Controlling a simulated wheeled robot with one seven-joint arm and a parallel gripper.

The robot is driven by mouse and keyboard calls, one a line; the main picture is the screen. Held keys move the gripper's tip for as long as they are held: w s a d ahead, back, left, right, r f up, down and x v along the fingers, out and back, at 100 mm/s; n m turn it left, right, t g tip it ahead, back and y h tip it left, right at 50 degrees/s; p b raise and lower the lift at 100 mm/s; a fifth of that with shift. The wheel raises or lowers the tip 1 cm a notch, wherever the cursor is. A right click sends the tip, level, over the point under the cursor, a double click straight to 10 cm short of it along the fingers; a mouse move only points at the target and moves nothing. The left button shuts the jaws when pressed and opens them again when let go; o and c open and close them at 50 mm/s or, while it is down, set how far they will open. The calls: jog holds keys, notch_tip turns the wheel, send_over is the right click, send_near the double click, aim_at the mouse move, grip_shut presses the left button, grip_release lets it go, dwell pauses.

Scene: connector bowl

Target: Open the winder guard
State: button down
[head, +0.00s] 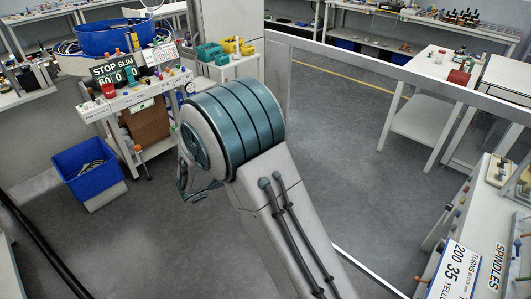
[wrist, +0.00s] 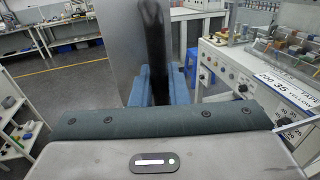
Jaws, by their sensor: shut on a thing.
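In the wrist view my gripper (wrist: 160,88) has its blue fingers on both sides of a dark upright bar (wrist: 153,45), which looks like a handle. The fingers are shut on it. A plain grey panel (wrist: 108,50) stands just behind and left of the bar. In the head view a large pale frame (head: 400,75) with a see-through middle, which looks like the winder guard, stands right of my arm. My arm covers its lower left part. I cannot tell how the bar joins the frame.
A bench with a spindles sign (head: 497,270) stands at the lower right. A blue bin (head: 88,178) sits on the floor at left, beside a cluttered workstation (head: 135,95). A small white table (head: 425,75) stands beyond the frame. Grey floor is clear around my arm.

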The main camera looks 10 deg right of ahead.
jog(key=c, duration=1.5)
grip_release()
jog(key=shift+f, duration=0.1)
jog(key=b+v, duration=0.2)
jog(key=v, duration=1.2)
jog(key=shift+s+d+b, duration=0.1)
jog(key=shift+b, duration=0.3)
